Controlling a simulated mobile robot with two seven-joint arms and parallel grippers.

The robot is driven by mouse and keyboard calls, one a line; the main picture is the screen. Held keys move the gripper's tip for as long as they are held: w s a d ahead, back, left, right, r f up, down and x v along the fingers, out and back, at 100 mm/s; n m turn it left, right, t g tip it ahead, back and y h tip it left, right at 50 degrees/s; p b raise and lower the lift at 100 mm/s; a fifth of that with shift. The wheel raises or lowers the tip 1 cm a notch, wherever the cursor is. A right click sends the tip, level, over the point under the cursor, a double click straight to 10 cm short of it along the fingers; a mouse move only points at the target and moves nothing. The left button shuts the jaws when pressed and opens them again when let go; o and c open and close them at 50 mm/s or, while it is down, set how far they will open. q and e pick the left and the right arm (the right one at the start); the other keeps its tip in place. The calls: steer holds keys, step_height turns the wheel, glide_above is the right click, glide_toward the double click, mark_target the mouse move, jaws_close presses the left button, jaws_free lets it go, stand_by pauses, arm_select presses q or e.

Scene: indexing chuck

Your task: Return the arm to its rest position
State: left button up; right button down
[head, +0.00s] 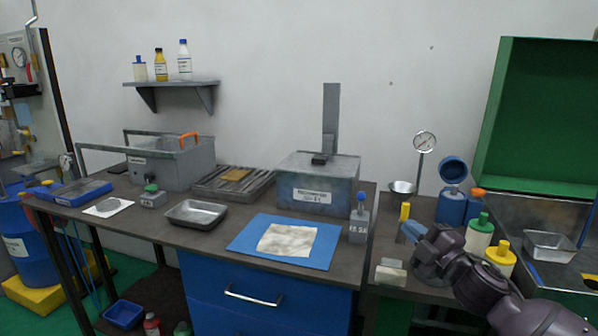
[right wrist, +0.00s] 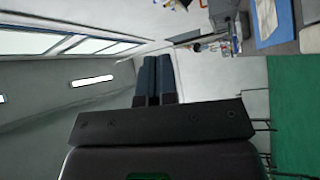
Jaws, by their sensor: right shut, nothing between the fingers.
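My right arm comes in from the lower right in the head view. Its gripper (head: 411,231) is over the right-hand bench, pointing left, with blue fingertips close together. In the right wrist view the two dark blue fingers (right wrist: 156,78) lie side by side with nothing between them. Room wall and ceiling show beyond them. An indexing chuck cannot be made out clearly; the gripper hides part of a round grey thing (head: 430,270) beneath it. My left gripper is not in the head view.
A blue mat (head: 240,240) with a cloth lies on the main bench (head: 150,225). A grey labelled box (head: 318,182) stands behind it. Near the gripper are a yellow-topped item (head: 404,212), a dial gauge (head: 424,142), green-capped (head: 480,235) and yellow-capped (head: 499,260) bottles, and a green cabinet (head: 535,120).

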steer(key=s+d+f+m+g+h+p, duration=0.1)
steer(key=s+f+m+g+h, duration=0.35)
steer(key=s+f+m, duration=1.15)
steer(key=s+d+f+m+g+h+p, duration=0.1)
steer(key=s+f+h, duration=0.1)
steer(key=s+f, duration=0.6)
steer(key=s+d+f+m+g+h+p, duration=0.1)
steer(key=s+f, duration=0.6)
steer(key=s, duration=0.8)
steer(key=shift+d+f+m+g+h, duration=0.3)
steer(key=shift+f+m+g+h, duration=0.15)
steer(key=shift+h, duration=0.4)
steer(key=shift+d, duration=0.1)
